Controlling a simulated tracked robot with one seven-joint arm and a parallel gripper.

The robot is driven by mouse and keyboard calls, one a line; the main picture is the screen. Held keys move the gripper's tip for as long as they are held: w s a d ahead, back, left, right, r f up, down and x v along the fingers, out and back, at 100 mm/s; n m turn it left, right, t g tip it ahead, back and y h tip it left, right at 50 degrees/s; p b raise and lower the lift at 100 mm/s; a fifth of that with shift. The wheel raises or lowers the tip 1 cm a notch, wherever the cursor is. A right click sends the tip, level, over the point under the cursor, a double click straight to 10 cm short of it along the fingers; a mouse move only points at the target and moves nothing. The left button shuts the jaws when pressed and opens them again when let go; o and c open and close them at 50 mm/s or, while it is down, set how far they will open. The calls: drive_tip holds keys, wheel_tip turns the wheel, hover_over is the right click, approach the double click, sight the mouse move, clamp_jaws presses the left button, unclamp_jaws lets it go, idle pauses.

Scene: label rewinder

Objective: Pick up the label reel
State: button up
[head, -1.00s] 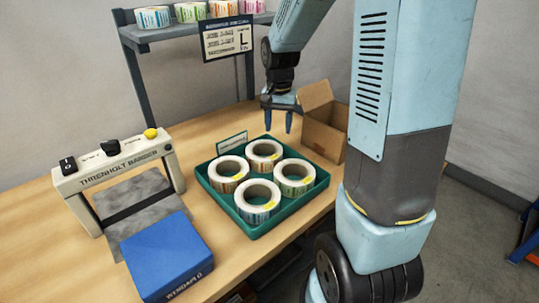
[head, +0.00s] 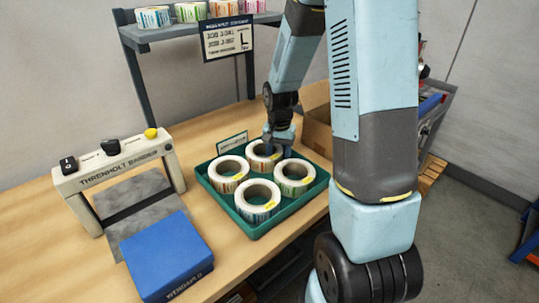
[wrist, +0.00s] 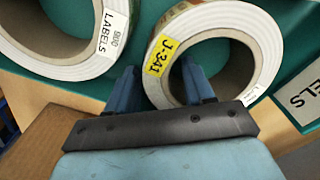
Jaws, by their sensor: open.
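Several white label reels lie flat in a green tray (head: 247,232) on the bench. The rear reel (head: 255,150) is partly hidden by my gripper (head: 279,142), which is low over it. In the wrist view this reel (wrist: 235,22) has a yellow tag (wrist: 160,57) reading J-341. My gripper (wrist: 158,85) is open there, with one finger over the reel's hole and the other outside its rim, so the ring wall lies between them. I cannot tell whether the fingers touch it. The other reels are the left (head: 228,182), front (head: 256,205) and right (head: 296,182) ones.
A cardboard box (head: 318,135) stands behind the tray at the right, partly hidden by my arm. A sign card (head: 227,40) hangs from a shelf (head: 185,32) with more reels. A blue block (head: 167,255) and a grey-framed machine (head: 120,165) are at left.

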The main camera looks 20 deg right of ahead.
drive_tip(key=shift+f, duration=0.3)
clamp_jaws()
idle(0.3)
